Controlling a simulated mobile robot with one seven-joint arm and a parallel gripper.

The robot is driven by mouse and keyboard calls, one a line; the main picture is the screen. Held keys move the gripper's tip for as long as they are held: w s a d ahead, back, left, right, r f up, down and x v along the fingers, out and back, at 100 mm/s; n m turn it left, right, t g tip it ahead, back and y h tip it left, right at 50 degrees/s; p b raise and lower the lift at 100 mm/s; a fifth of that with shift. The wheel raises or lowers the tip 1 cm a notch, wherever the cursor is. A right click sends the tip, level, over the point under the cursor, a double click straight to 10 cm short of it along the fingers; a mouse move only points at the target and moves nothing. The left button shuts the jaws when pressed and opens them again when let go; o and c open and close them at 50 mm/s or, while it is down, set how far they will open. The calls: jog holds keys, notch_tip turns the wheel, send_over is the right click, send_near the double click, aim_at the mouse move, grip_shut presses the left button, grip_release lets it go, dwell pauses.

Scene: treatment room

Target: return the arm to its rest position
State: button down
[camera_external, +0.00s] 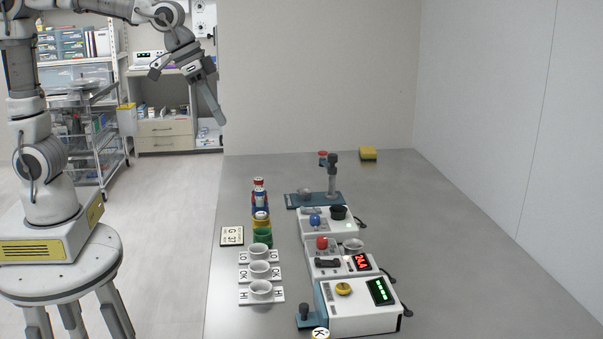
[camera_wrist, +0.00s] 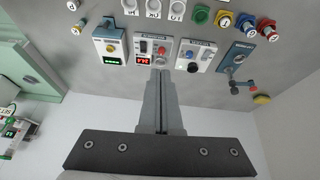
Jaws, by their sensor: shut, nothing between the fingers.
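My gripper (camera_external: 219,117) is at the upper left in the external view, raised in the air near the table's left edge. Its fingers point down and slightly right, and they are together with nothing held. In the wrist view my gripper (camera_wrist: 160,75) shows as two grey fingers pressed side by side, with the table devices beyond the tips. My arm comes from a base on a round white stool at the left. The gripper touches nothing.
The grey table (camera_external: 460,240) holds several white devices with buttons, including one with a yellow button (camera_external: 343,288). White cup holders (camera_external: 260,291), coloured cups, a blue stand (camera_external: 315,199) and a yellow sponge (camera_external: 368,154) are also there. The table's right side is clear. Shelves (camera_external: 85,75) stand behind my arm.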

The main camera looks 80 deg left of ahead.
jog(key=s+a+f, duration=0.1)
jog(key=s, duration=0.9)
jog(key=s+a+f, duration=0.1)
jog(key=s+f, duration=0.1)
jog(key=s, duration=0.8)
jog(key=shift+s+a+t, duration=0.2)
jog(key=shift+a+t, duration=0.1)
jog(key=shift+t, duration=0.1)
jog(key=shift+f, duration=0.1)
